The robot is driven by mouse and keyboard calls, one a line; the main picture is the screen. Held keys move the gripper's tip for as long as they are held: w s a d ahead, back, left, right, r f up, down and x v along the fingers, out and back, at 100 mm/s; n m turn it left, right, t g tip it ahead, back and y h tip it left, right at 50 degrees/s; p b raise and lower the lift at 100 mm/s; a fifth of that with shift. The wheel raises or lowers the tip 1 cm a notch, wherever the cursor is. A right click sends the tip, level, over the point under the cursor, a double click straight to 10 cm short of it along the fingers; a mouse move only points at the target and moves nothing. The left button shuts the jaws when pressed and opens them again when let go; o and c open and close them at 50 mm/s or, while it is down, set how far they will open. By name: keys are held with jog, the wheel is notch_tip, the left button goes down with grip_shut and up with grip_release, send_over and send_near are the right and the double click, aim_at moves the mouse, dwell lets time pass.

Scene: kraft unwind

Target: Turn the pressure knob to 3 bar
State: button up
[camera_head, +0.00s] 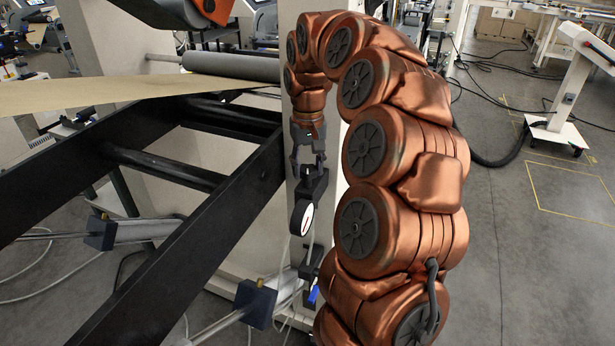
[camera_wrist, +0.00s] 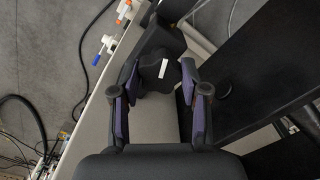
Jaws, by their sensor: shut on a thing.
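The pressure knob (camera_wrist: 161,72) is black with lobed edges and a white mark on its face; in the wrist view it sits between the finger pads of my gripper (camera_wrist: 160,84). The pads close on its two sides. In the head view my gripper (camera_head: 307,163) points down at the top of the black regulator, just above the round white gauge (camera_head: 306,219). The knob itself is mostly hidden by the fingers there. The gauge is seen at a steep angle, so its reading is too small to tell.
A black frame beam (camera_head: 215,225) runs close to the left of the regulator. A blue-handled valve (camera_head: 313,295) is below the gauge. A brown paper web (camera_head: 110,97) stretches left to a grey roller (camera_head: 232,66). Open floor (camera_head: 520,250) lies to the right.

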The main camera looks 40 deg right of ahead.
aim_at(308, 169)
jog(key=shift+m+b, duration=1.85)
jog(key=shift+m, duration=0.35)
jog(key=o, duration=1.1)
jog(key=shift+o, duration=0.2)
jog(key=shift+r, duration=3.75)
jog(key=shift+a, duration=0.1)
